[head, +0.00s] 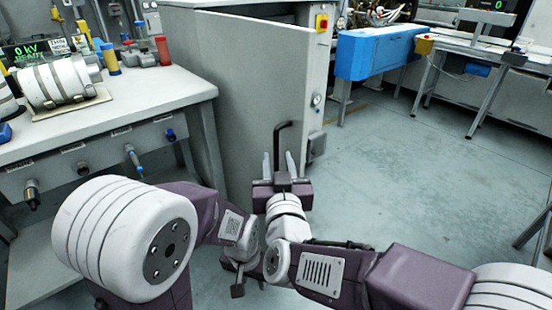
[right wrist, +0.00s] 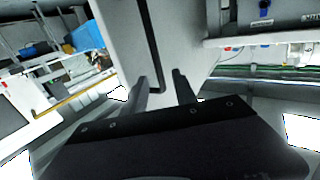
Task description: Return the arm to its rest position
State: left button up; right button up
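My right gripper (head: 279,160) points away from me in the head view, in front of a grey panel (head: 245,100). Its two pale fingers are spread apart. A black bent bar (head: 282,132) shows between the fingers. In the right wrist view the bar (right wrist: 152,45) runs down to between the fingertips (right wrist: 160,82), with gaps at its sides; I cannot tell whether it is in front of the panel or nearer. My left gripper (head: 238,285) is low in the head view, partly hidden by my arms. Its fingers are not clear.
A grey workbench (head: 150,95) with a white ribbed cylinder (head: 60,82) and small tools stands at the left. A blue unit (head: 375,52) and a conveyor-like frame (head: 480,48) stand at the back right. The floor (head: 400,170) to the right is clear.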

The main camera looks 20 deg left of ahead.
pick_arm(q)
jog(key=shift+f, duration=0.75)
pick_arm(e)
jog(key=shift+v, duration=1.1)
